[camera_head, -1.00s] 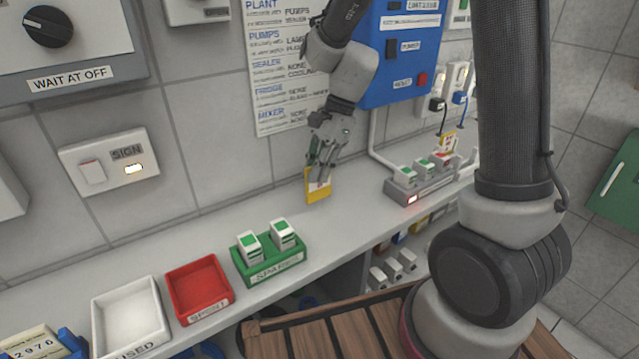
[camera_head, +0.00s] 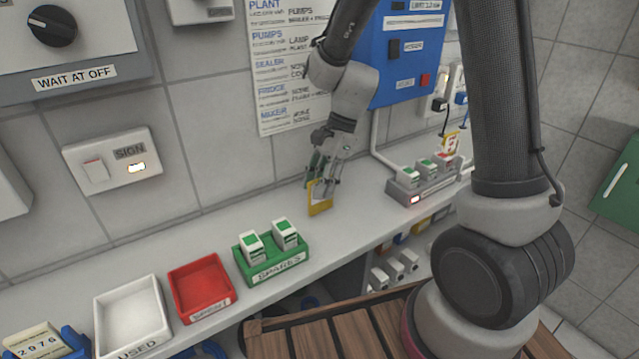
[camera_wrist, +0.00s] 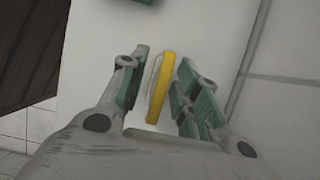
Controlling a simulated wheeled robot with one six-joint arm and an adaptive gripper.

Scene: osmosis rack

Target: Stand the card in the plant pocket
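A yellow-edged card (camera_head: 319,203) is upright on the white bench against the tiled wall. In the wrist view the card (camera_wrist: 161,88) shows edge-on, as a thin yellow and white strip. My gripper (camera_head: 322,186) is over it, pointing down. The green-padded fingers (camera_wrist: 160,88) are open, one on each side of the card, with a visible gap on the left and a narrower one on the right. The fingers hide the card's upper part in the head view. I cannot make out a pocket marked for the plant.
A grey rack (camera_head: 425,190) with white-and-green blocks stands to the right, another yellow card (camera_head: 450,144) behind it. A green spares tray (camera_head: 272,270), red tray (camera_head: 203,290) and white tray (camera_head: 132,320) are on the left. A blue panel (camera_head: 405,60) hangs on the wall.

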